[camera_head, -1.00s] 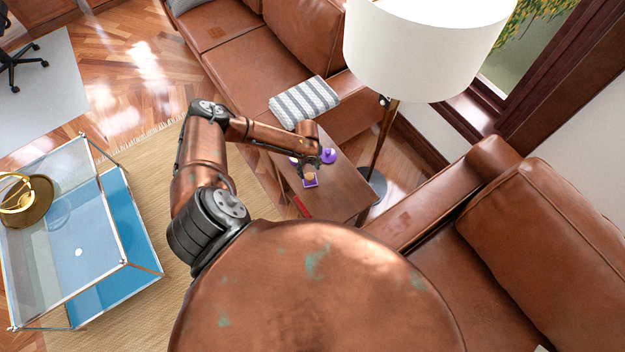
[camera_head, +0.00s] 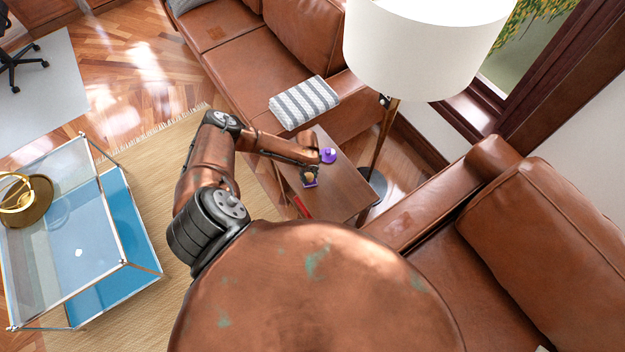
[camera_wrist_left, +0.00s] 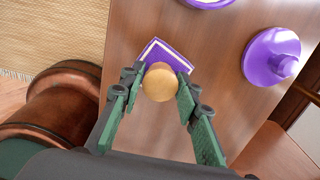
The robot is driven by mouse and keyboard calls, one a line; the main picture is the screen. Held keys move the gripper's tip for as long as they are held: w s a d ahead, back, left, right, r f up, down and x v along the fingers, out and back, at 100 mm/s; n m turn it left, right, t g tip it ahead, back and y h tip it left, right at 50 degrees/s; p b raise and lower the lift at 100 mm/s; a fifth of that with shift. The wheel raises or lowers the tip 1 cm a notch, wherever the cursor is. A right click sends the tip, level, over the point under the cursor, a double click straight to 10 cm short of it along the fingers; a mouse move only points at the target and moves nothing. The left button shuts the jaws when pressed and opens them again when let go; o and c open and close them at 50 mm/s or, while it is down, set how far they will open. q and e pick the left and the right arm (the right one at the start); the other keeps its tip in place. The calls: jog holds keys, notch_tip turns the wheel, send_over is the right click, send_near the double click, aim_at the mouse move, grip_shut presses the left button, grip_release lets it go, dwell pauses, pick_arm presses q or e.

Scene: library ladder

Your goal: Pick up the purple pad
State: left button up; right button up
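The purple pad (camera_wrist_left: 160,50), a small square with a pale edge, lies on the brown wooden side table (camera_head: 343,189). In the head view the pad (camera_head: 310,184) is partly hidden by my left gripper (camera_head: 312,171). A tan round object (camera_wrist_left: 159,82) covers the near part of the pad in the wrist view. My left gripper (camera_wrist_left: 157,88) is over the pad's near side, with its two green fingers apart on either side of the tan object. Whether the fingers touch it I cannot tell. My right gripper is not in view.
A purple knobbed round object (camera_wrist_left: 271,57) stands right of the pad. Another purple rim (camera_wrist_left: 208,3) is cut off at the top. A red strip (camera_head: 302,207) lies at the table's near edge. A lamp (camera_head: 389,130) and leather sofas (camera_head: 240,57) surround the table.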

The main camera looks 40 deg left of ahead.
aim_at(309, 175)
pick_arm(q)
jog(key=c, duration=0.6)
jog(key=shift+r, duration=0.2)
jog(key=shift+r, duration=0.3)
notch_tip(309, 175, up, 2)
jog(key=shift+r, duration=0.1)
jog(key=shift+s+d+r+p, duration=0.1)
jog(key=shift+s+r+p, duration=0.25)
jog(key=shift+s+r, duration=1.65)
jog(key=shift+s+d+r+p, duration=0.1)
jog(key=shift+s+r+p, duration=0.25)
jog(key=shift+s+r, duration=1.65)
jog(key=shift+s+d+r+p, duration=0.1)
jog(key=shift+s+r+p, duration=0.55)
jog(key=shift+s, duration=2.4)
jog(key=shift+r+b, duration=0.3)
